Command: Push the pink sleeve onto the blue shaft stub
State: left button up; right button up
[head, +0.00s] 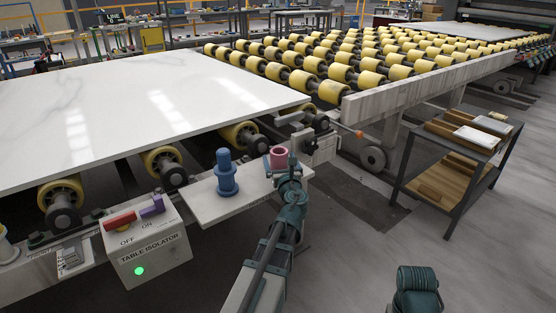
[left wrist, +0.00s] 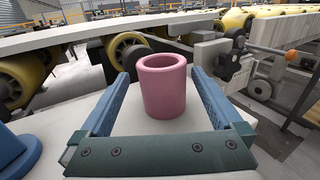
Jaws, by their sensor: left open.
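The pink sleeve (head: 279,157) is a short hollow cylinder standing upright on a small white shelf (head: 215,207). The blue shaft stub (head: 226,172) stands upright on the same shelf, to the left of the sleeve, with a wide base and a narrower top. My left gripper (head: 287,172) is at the sleeve, seen from behind in the head view. In the left wrist view the sleeve (left wrist: 162,86) stands between the two open blue fingers (left wrist: 160,95), with a gap on each side. Part of the stub's blue base (left wrist: 18,155) shows at the left edge there. My right gripper (head: 416,290) shows only partly at the bottom.
A grey isolator box (head: 148,250) with red and purple switches and a green light stands left of the shelf. A large white slab (head: 130,105) lies on yellow rollers behind. A metal bracket (head: 318,146) is close right of the sleeve. A cart (head: 447,175) stands at right.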

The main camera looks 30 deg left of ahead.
aim_at(278, 152)
pick_arm(q)
jog(key=x, duration=0.4)
jog(key=shift+w+f, duration=0.1)
jog(key=shift+w, duration=0.25)
jog(key=shift+w+a, duration=0.25)
jog(key=shift+a, duration=0.05)
jog(key=c, duration=1.4)
pick_arm(e)
jog(key=shift+w+a+f, duration=0.1)
jog(key=shift+w+a, duration=0.3)
pick_arm(q)
jog(key=shift+o, duration=0.2)
